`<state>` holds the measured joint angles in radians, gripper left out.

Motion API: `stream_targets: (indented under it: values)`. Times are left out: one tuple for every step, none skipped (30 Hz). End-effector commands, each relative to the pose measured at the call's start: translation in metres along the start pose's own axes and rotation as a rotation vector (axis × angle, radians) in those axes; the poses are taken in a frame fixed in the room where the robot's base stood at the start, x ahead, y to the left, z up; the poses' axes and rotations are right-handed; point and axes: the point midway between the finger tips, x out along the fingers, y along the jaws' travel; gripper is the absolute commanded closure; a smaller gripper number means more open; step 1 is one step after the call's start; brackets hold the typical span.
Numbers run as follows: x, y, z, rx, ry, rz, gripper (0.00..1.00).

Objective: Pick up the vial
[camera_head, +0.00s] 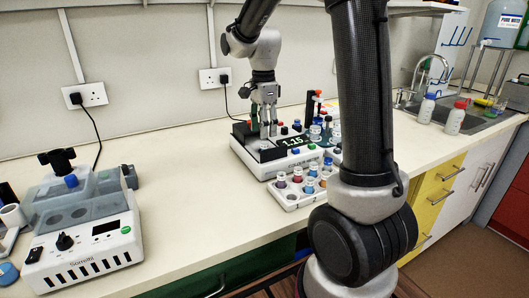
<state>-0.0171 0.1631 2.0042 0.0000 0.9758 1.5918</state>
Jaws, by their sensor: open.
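Several small vials with coloured caps, one of them a red-capped vial (297,174), stand in a white rack (285,203) in front of a white bench device with a lit display. Which vial the task means cannot be told. My gripper (268,134) points down at the dark left part of this device (258,163), behind and left of the rack. Its fingers look parted. Whether anything stands between the fingertips is too small to tell. My own arm hides the right side of the rack and device.
A white device with a clear tank (82,228) stands at the left. White bottles with a blue cap (426,109) and a red cap (455,118) stand by the sink (470,120) at the right. The bench (185,175) between the two devices is clear.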

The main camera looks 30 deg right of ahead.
Motion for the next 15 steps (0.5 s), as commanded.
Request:
stream_targets:
  values:
    - [0.006,0.001,0.0,0.0,0.0,0.001,0.53]
    - [0.01,0.001,0.0,-0.001,0.0,0.001,0.53]
    - [0.015,0.002,-0.001,-0.001,0.0,0.001,0.53]
    - [0.02,0.003,-0.001,-0.001,0.0,0.002,0.53]
    - [0.025,0.003,-0.001,-0.001,0.0,0.003,0.53]
    - [0.032,0.004,-0.001,-0.001,0.0,0.003,0.53]
    - [0.037,0.005,-0.002,-0.001,0.0,0.003,0.53]
    - [0.041,0.004,-0.002,-0.002,0.0,0.002,0.53]
    - [0.047,0.004,-0.002,-0.002,0.0,0.002,0.53]
    - [0.05,0.004,-0.002,-0.002,0.0,0.001,0.53]
    - [0.053,0.004,-0.002,-0.002,0.0,0.001,0.53]
    - [0.055,0.004,-0.002,-0.002,0.0,0.001,0.53]
    - [0.057,0.004,-0.002,-0.002,0.0,0.0,0.53]
    - [0.057,0.004,-0.002,-0.002,0.0,-0.001,0.53]
    - [0.057,0.004,-0.002,-0.002,0.0,-0.001,0.53]
